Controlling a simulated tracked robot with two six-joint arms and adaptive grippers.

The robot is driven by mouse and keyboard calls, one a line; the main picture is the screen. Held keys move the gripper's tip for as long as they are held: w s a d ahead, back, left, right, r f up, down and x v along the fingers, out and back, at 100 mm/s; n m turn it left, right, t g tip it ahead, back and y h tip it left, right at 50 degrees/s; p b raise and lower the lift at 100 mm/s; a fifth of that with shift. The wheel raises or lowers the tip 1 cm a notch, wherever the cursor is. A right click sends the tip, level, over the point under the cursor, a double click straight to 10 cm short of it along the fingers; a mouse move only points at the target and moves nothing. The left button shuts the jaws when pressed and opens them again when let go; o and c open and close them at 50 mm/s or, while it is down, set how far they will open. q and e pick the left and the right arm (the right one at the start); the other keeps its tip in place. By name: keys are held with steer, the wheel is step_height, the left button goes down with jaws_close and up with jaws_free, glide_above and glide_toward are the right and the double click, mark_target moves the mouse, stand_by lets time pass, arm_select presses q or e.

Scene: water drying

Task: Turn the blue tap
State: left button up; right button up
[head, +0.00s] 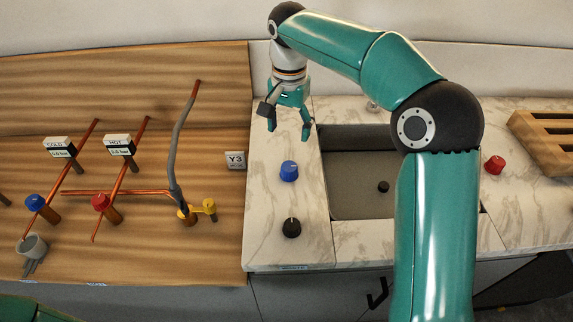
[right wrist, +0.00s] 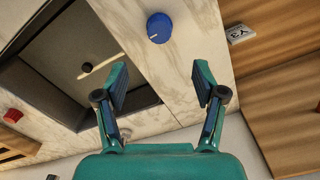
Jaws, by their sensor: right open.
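A round blue tap knob (head: 289,170) stands on the marble counter left of the sink. It also shows in the right wrist view (right wrist: 159,27), ahead of the fingertips. My right gripper (head: 288,122) is open and empty, its fingers pointing down. In the head view it is above the counter, behind the blue knob and apart from it. The right wrist view shows my right gripper (right wrist: 158,82) with clear space between its fingers. A second blue knob (head: 35,202) sits on a copper pipe of the wooden panel, by the COLD gauge. My left gripper is out of view.
A black knob (head: 291,228) is in front of the counter's blue knob. The sink (head: 350,190) lies to the right, with a red knob (head: 494,165) beyond. The wooden panel carries copper pipes, a red knob (head: 101,202) and a Y3 label (head: 235,160).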

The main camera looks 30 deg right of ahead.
mark_target(289, 167)
step_height(289, 167, down, 14)
steer(key=shift+s+r+p, duration=0.1)
steer(key=shift+p, duration=0.3)
